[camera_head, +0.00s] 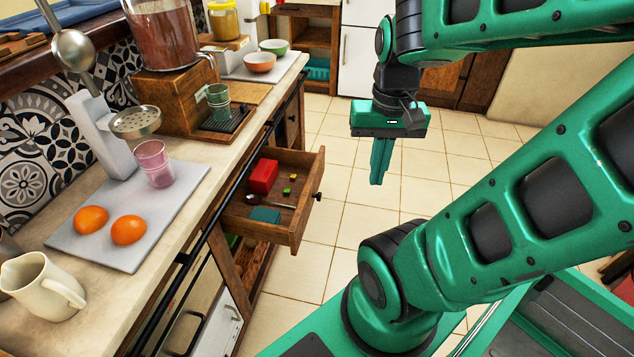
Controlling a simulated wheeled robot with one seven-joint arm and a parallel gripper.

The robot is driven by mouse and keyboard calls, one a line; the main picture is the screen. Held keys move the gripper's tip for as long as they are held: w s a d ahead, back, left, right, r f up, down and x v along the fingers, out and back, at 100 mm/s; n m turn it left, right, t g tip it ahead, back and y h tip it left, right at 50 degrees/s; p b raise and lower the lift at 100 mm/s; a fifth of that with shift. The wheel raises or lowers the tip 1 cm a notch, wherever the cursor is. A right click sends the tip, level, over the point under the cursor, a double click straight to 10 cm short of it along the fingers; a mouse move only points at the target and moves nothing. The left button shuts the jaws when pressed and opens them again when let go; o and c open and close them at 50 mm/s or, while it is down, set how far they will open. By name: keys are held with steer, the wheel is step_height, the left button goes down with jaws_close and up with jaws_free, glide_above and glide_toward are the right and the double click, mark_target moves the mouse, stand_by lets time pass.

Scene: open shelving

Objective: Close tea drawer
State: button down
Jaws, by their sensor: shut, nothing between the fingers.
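The tea drawer (294,228) is a wooden drawer pulled out from the counter front. A small dark knob (318,196) sits on its front panel. Inside lie a red box (263,176), a teal flat piece (265,215), a spoon (268,203) and small yellow and green bits. My gripper (377,182) hangs with its fingers pointing down, to the right of the drawer front and apart from it. Its green fingers are together and hold nothing. No part of the drawer front is hidden by my arm.
The counter (200,195) carries a grey board (140,225) with two oranges (110,225), a pink glass (155,164) and a cream pitcher (42,287). A dark rail (205,235) runs along the counter edge. Tiled floor (340,235) lies open beside the drawer.

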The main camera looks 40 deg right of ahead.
steer(key=w+d+f+m, duration=0.2)
steer(key=w+f+m, duration=0.1)
steer(key=w+m, duration=0.25)
steer(key=w+d+f+m, duration=0.3)
steer(key=w+m, duration=0.2)
steer(key=w, duration=0.1)
steer(key=m+t+y, duration=0.2)
steer(key=m, duration=0.8)
glide_above(319, 193)
steer(key=s, duration=0.1)
steer(key=f, duration=1.8)
steer(key=shift+d+f, duration=0.2)
steer(key=shift+d, duration=0.2)
steer(key=shift+w+a, duration=0.4)
steer(key=shift+w, duration=0.1)
steer(key=shift+a, duration=0.15)
